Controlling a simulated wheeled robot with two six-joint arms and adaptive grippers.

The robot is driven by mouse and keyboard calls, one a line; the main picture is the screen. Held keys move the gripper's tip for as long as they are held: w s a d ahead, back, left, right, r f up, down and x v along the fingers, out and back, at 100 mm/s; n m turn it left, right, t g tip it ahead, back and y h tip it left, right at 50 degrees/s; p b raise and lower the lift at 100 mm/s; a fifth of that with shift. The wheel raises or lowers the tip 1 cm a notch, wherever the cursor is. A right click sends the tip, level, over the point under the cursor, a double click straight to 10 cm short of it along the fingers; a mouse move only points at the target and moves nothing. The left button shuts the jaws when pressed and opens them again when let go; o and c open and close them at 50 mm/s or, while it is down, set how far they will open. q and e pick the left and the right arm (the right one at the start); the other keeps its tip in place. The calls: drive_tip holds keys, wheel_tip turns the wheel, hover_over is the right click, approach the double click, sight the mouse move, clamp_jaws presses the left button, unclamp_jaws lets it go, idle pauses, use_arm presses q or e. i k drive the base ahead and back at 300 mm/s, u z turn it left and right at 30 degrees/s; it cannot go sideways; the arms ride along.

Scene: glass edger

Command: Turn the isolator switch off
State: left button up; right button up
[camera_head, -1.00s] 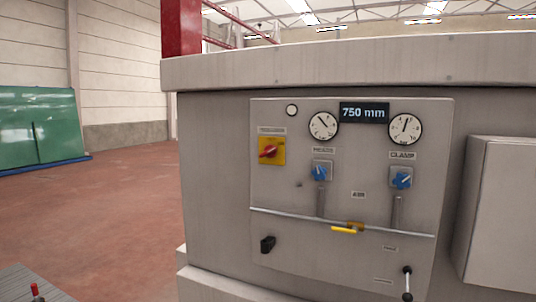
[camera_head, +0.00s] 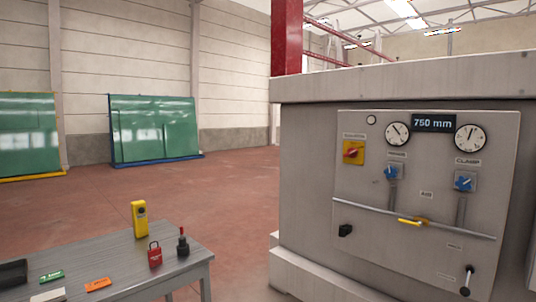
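The isolator switch (camera_head: 353,152) is a red rotary knob on a yellow square plate, at the upper left of the grey control panel (camera_head: 372,255). A small label sits above it. The knob looks tilted, but its exact setting is too small to read. Neither of my grippers shows in the head view, and nothing touches the switch.
Two gauges, a 750 mm display (camera_head: 433,123), blue knobs and a yellow-handled valve (camera_head: 411,222) on a pipe share the panel. A table (camera_head: 110,262) at lower left holds a red padlock (camera_head: 154,256), a yellow device (camera_head: 139,219) and tags. Red floor lies open between.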

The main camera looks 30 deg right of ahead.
sight(352, 152)
drive_tip(key=z, duration=0.05)
drive_tip(key=i, duration=1.25)
drive_tip(key=z, duration=1.5)
drive_tip(key=i, duration=0.8)
drive_tip(key=z, duration=0.95)
